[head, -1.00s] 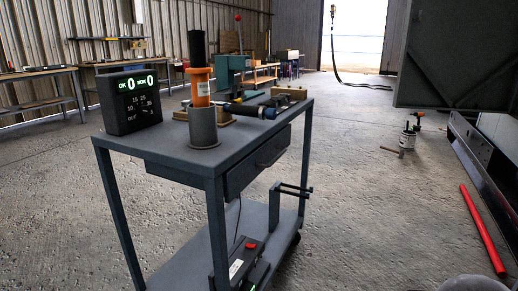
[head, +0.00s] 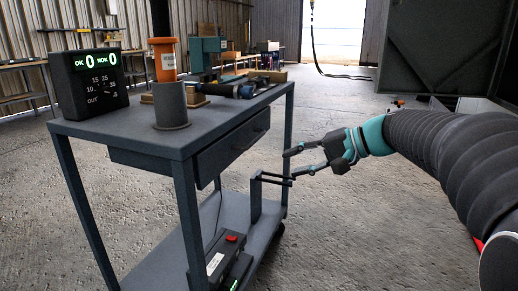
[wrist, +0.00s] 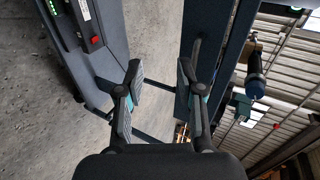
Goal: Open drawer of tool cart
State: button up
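The tool cart (head: 105,128) is dark grey with a top plate, legs and a lower shelf. Its drawer (head: 225,152) sits under the top, with its front face flush and closed as far as I can tell. A dark handle (head: 262,128) is on the drawer front, towards its far end. My gripper (head: 294,163) is open and empty, in front of the cart's far right leg, lower than the handle and apart from it. In the wrist view my gripper's two fingers (wrist: 160,84) are spread, with nothing between them but floor and cart frame behind.
On the cart top stand a display box (head: 90,85), a grey cylinder (head: 170,105), an orange tool (head: 163,60) and a dark-handled tool (head: 235,90). A black box with a red button (head: 222,262) lies on the lower shelf. A bracket (head: 268,180) projects from the cart near my gripper.

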aim_at(256, 141)
jog(key=w+d+r+t+y, duration=0.1)
jog(key=w+d+r+y, duration=0.15)
jog(key=w, duration=0.45)
jog(key=shift+y, duration=0.25)
jog(key=x, duration=0.7)
jog(key=b+x, duration=0.1)
jog(key=x, duration=0.6)
jog(key=shift+a+r, duration=0.1)
jog(key=shift+r, duration=0.1)
grip_shut()
